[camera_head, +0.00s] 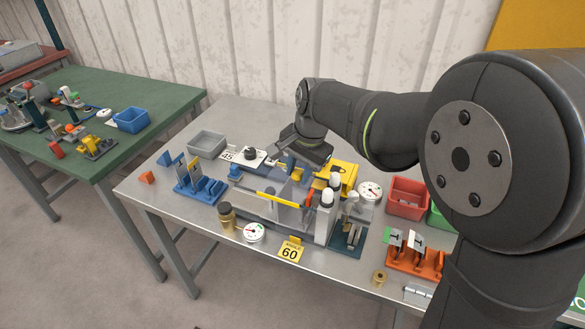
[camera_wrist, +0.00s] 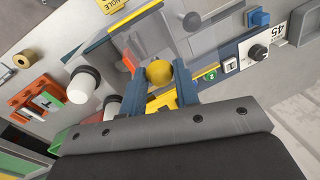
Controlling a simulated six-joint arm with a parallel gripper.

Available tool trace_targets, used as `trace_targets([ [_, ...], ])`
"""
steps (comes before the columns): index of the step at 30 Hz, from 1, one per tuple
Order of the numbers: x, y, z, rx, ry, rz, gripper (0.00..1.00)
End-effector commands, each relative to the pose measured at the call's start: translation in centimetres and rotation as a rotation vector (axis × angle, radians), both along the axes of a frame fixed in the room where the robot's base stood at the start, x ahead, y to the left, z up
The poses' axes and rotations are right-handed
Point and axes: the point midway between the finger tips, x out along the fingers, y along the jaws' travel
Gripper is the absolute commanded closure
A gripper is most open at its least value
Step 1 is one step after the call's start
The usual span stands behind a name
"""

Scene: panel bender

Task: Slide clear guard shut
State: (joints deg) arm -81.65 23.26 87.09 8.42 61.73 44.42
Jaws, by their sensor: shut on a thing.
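The panel bender (camera_head: 305,222) stands in the middle of the steel table, with a grey body and a yellow-edged bar (camera_head: 278,196) along its front. The clear guard (camera_head: 290,194) is a see-through panel over the bender's middle; its edges are hard to make out. In the wrist view a round yellow knob (camera_wrist: 159,72) sits between the two blue fingers of my gripper (camera_wrist: 157,80), which are shut on it. In the head view my gripper (camera_head: 303,156) is above the back of the bender, and its fingertips are mostly hidden.
Close to the bender are white-capped posts (camera_head: 327,198), a yellow block (camera_head: 343,176), a dial gauge (camera_head: 370,191) and a blue rack (camera_head: 199,188). A grey bin (camera_head: 207,144) is behind left, a red bin (camera_head: 407,197) right.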

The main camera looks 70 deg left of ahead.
Motion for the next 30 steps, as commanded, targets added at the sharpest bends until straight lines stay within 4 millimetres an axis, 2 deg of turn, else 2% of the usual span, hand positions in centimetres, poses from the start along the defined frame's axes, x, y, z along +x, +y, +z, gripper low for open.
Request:
trace_targets([
  [2, 0.0, 0.1, 0.1, 0.003, -0.001, 0.001, 1.0],
  [3, 0.0, 0.1, 0.1, 0.003, -0.001, 0.001, 0.64],
  [5, 0.0, 0.1, 0.1, 0.003, -0.001, 0.0, 0.52],
  [6, 0.0, 0.1, 0.1, 0.003, -0.001, 0.0, 0.5],
  [14, 0.0, 0.0, 0.1, 0.001, 0.0, 0.0, 0.5],
  [17, 0.1, 0.0, 0.7, 0.004, -0.001, -0.001, 0.5],
  [22, 0.4, -0.5, 3.5, 0.006, -0.001, -0.001, 0.5],
  [30, 1.1, -1.5, 10.0, 0.007, -0.001, -0.001, 0.5],
])
